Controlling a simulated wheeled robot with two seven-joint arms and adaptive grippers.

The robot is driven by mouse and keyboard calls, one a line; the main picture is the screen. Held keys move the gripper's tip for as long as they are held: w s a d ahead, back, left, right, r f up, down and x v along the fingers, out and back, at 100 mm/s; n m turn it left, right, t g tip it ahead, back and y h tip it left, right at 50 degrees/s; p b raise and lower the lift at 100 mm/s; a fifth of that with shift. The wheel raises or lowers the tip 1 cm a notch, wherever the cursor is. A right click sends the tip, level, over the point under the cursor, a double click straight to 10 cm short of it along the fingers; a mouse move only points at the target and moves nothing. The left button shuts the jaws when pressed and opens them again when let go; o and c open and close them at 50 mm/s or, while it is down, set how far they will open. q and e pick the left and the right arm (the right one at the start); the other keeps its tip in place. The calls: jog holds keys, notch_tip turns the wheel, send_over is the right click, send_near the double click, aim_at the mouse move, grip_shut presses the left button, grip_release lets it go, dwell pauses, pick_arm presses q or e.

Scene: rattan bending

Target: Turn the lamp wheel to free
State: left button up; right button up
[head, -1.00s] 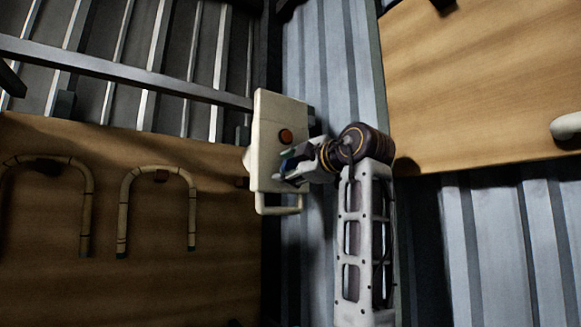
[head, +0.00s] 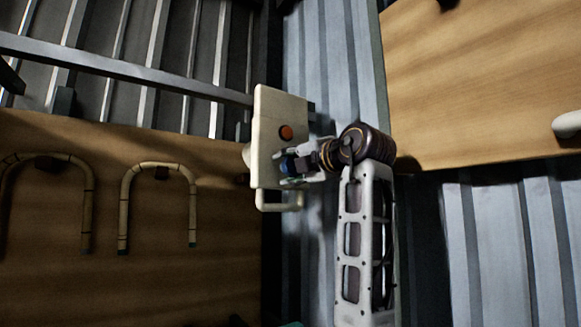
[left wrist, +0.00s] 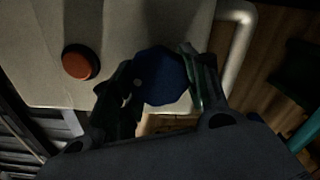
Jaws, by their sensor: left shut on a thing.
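The lamp wheel is a dark blue faceted knob on a pale box (head: 275,108). In the left wrist view the wheel (left wrist: 160,76) sits between my two fingers, on the face of the pale box (left wrist: 125,25). My left gripper (head: 289,167) is shut on the wheel, near the lower right of the box face. It also shows in the left wrist view (left wrist: 160,85). An orange-red button (head: 286,132) sits above the wheel in the head view, and left of it in the left wrist view (left wrist: 80,62). My right gripper is not in view.
A pale handle (head: 279,205) sticks out below the box. A metal rail (head: 130,72) runs to the box from the left. Two bent rattan pieces (head: 125,205) are on the wooden board (head: 225,270) at left. A wooden panel (head: 480,80) is at upper right.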

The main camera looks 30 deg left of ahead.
pick_arm(q)
jog(key=shift+f+n, duration=0.1)
jog(key=shift+n, duration=0.3)
jog(key=o, duration=1)
jog(key=shift+o, duration=0.2)
jog(key=v, duration=1.2)
jog(key=shift+f, duration=0.1)
